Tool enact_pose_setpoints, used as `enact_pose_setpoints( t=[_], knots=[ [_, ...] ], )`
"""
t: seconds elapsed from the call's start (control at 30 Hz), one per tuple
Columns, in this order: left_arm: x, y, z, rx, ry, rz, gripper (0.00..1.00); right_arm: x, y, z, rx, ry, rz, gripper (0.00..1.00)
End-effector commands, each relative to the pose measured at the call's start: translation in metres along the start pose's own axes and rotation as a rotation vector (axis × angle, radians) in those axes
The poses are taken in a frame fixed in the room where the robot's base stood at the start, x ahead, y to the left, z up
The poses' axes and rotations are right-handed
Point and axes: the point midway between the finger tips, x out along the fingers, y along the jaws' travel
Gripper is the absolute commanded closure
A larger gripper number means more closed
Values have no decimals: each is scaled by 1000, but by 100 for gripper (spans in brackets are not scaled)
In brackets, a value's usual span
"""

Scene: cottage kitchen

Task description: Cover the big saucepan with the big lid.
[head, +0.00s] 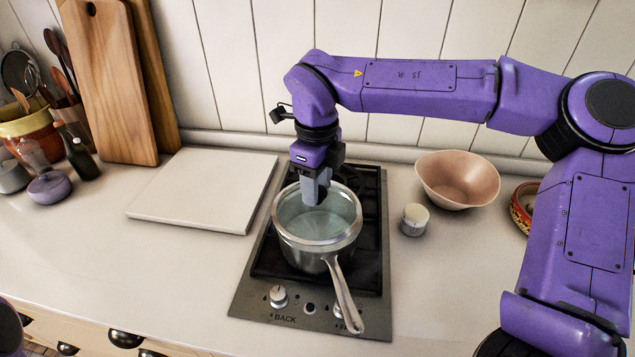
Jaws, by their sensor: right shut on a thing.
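The big saucepan (305,257) is steel and stands on the black hob, its long handle pointing to the front right. The big lid (340,222), which looks like glass with a metal rim, is over the saucepan's mouth. It looks roughly level; I cannot tell whether its rim rests fully on the pan or hovers just above. My right gripper (316,196) points down over the lid's middle and is shut on it, its fingers hiding the knob. My left gripper is out of view.
The hob (374,262) has knobs at its front edge. A pale board (205,190) lies left of it. A small white-topped pot (414,219) and a pinkish bowl (458,180) stand to the right. Cutting boards (115,85), a dark bottle (80,155) and utensils are at the back left.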

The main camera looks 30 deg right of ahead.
Motion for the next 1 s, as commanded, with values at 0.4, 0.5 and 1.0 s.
enact_pose_setpoints(
  t=[0.4, 0.5, 1.0],
  knots=[
    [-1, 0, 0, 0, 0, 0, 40, -1, 2, -5, 1, -2, 0, 100],
    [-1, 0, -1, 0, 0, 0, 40, -1, 4, -8, 1, -1, 0, 100],
    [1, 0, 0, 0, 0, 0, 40, 3, 4, -9, 1, -1, 0, 100]
  ],
)
